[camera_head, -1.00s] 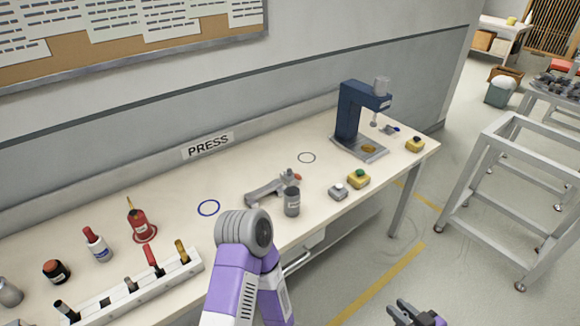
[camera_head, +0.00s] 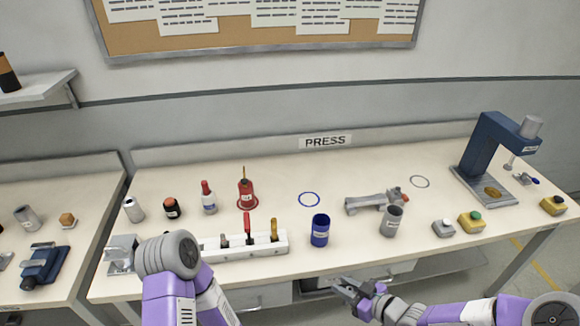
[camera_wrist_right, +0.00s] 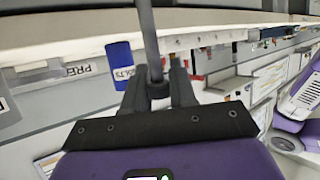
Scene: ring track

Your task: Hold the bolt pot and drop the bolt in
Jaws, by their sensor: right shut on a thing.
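The bolt pot (camera_head: 320,230) is a blue, labelled cup standing upright near the table's front edge. It also shows in the right wrist view (camera_wrist_right: 124,62), turned upside down, beyond my fingers. My right gripper (camera_head: 343,284) is in front of the table's front edge, below the pot and apart from it. In the right wrist view its fingers (camera_wrist_right: 158,88) are shut on a grey rod-shaped thing that looks like the bolt (camera_wrist_right: 148,38). The rod's far end is out of frame. My left arm comes in at the lower left; its gripper is out of view.
A grey cup (camera_head: 391,221) stands right of the blue pot, and a white tool rack (camera_head: 245,246) stands left of it. A blue ring (camera_head: 309,199) marks bare table behind the pot. A blue press (camera_head: 488,160) stands at the right.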

